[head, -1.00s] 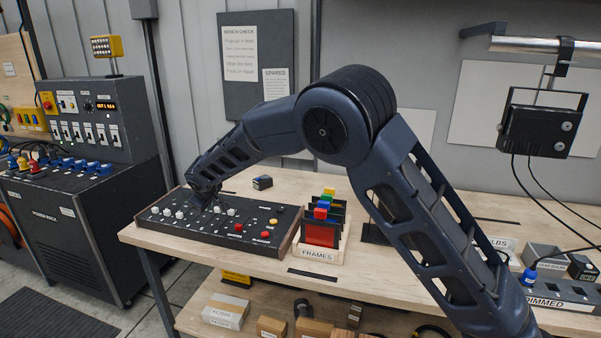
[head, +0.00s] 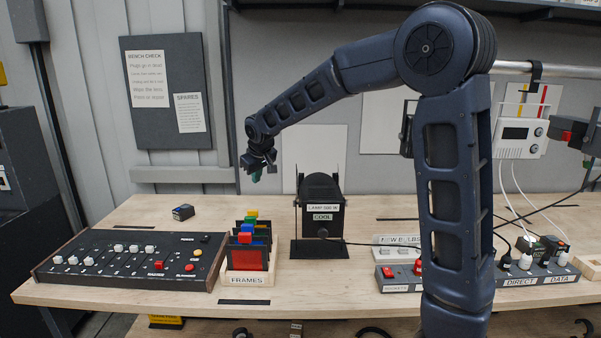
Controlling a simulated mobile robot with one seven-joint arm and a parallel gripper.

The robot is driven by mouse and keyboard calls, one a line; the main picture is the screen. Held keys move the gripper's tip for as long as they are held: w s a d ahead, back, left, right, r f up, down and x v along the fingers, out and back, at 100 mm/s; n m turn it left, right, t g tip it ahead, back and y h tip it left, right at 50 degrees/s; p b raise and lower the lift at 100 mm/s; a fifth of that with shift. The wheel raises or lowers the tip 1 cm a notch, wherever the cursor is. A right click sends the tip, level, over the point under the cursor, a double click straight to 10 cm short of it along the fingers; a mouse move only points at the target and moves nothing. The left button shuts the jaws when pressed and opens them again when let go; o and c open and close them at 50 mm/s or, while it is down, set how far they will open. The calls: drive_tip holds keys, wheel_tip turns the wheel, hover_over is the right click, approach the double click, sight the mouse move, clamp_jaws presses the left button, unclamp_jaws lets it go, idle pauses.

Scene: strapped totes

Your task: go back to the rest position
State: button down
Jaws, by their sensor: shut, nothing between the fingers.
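My gripper (head: 257,172) is in the head view, left of centre. It hangs in the air above the bench, higher than the frames box and left of the black lamp housing. Its fingers point down and look small and dark, with a small greenish patch near the tips. Nothing hangs from it, and it is shut. My arm reaches up from the lower right, bends at a high elbow and slopes down to the left.
A dimmer console (head: 130,262) lies on the bench at left. The frames box (head: 247,279) holds coloured frames. Power strips (head: 525,277) and cables crowd the right. The front middle of the bench (head: 330,280) is clear.

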drive_tip(key=s+d+r+m, duration=0.2)
drive_tip(key=s+d, duration=0.2)
drive_tip(key=d, duration=0.9)
drive_tip(key=s+d+r+m, duration=0.2)
drive_tip(key=s+d+r, duration=0.1)
drive_tip(key=d, duration=1)
drive_tip(key=s+d+f+m+h, duration=0.1)
drive_tip(key=s+d+f+m, duration=0.1)
drive_tip(key=s+d, duration=0.6)
drive_tip(key=s+d+f+m+h, duration=0.1)
drive_tip(key=s+d+f+m, duration=0.1)
drive_tip(key=s+d, duration=0.6)
drive_tip(key=s+m, duration=0.1)
drive_tip(key=s, duration=0.3)
drive_tip(key=shift+s+d+f+g, duration=0.15)
drive_tip(key=shift+d+f+g, duration=0.15)
drive_tip(key=shift+f, duration=0.1)
